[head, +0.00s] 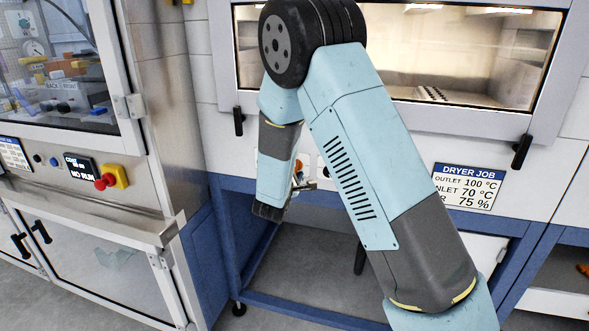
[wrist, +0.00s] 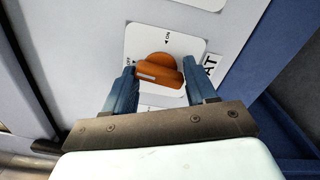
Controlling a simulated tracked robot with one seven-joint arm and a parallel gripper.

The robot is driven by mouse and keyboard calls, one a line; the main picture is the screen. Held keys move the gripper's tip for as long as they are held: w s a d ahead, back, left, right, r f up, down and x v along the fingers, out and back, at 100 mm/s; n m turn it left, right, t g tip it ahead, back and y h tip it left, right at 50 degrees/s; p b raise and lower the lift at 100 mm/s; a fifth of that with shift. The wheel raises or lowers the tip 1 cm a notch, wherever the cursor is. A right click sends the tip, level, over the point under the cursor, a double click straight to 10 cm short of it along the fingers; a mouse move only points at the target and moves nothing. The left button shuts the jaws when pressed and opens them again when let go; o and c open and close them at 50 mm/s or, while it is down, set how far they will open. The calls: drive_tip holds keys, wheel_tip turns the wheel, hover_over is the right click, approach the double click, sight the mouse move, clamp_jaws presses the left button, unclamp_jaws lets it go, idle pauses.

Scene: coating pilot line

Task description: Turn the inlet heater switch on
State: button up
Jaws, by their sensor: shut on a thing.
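The inlet heater switch is an orange rotary knob (wrist: 160,66) on a white plate (wrist: 192,48). Its bar lies nearly crosswise in the wrist view, with a pale mark at its left end. An arrow and the word ON show above the knob; part of a label ending in AT shows at right. My gripper (wrist: 160,76) has its two blue fingers at either end of the bar, shut on it. In the head view, the orange knob (head: 298,165) shows small beside my gripper (head: 301,182), partly hidden by my arm.
The dryer's window (head: 460,55) is above, with black handles below it. A DRYER JOB sign (head: 468,187) is to the right. A cabinet with a red and yellow stop button (head: 110,178) stands at left. Blue frame rails (head: 300,307) run below the panel.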

drive_tip(key=m, duration=0.4)
drive_tip(key=shift+d+f, duration=0.15)
drive_tip(key=m, duration=0.3)
drive_tip(key=shift+s+m, duration=0.1)
drive_tip(key=shift+m, duration=0.2)
drive_tip(key=m, duration=0.7)
drive_tip(key=shift+a+m, duration=0.2)
drive_tip(key=shift+m, duration=0.2)
drive_tip(key=o, duration=0.9)
drive_tip(key=shift+c, duration=0.2)
drive_tip(key=o, duration=0.4)
